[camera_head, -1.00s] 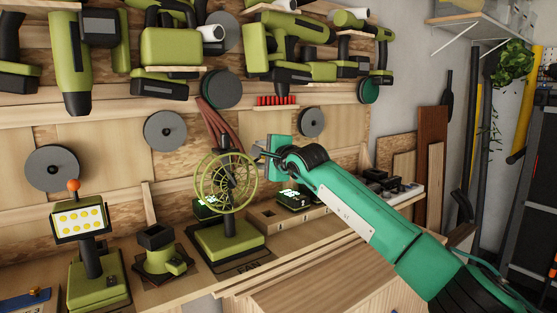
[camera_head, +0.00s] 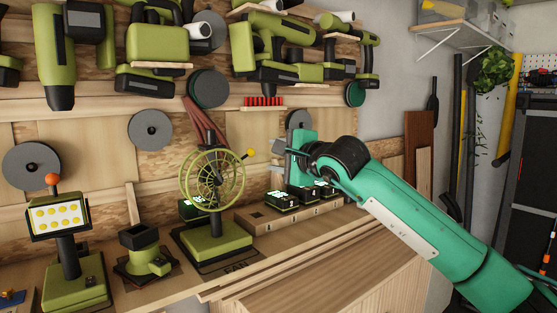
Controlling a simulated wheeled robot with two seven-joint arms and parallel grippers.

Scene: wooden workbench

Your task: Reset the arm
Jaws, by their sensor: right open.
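My right arm comes in from the right, a long green arm with a black wrist. My right gripper (camera_head: 282,168) is at its end, above the wooden battery block and to the right of the fan. Its jaws are open, and I see nothing between them. The gripper is apart from the fan. My left gripper is out of view.
A wooden block (camera_head: 262,222) with several batteries (camera_head: 282,199) lies below the gripper. A work light (camera_head: 75,270) and a small green holder (camera_head: 143,258) stand left of the fan. Power tools and grey discs hang on the wall behind. The bench front is clear.

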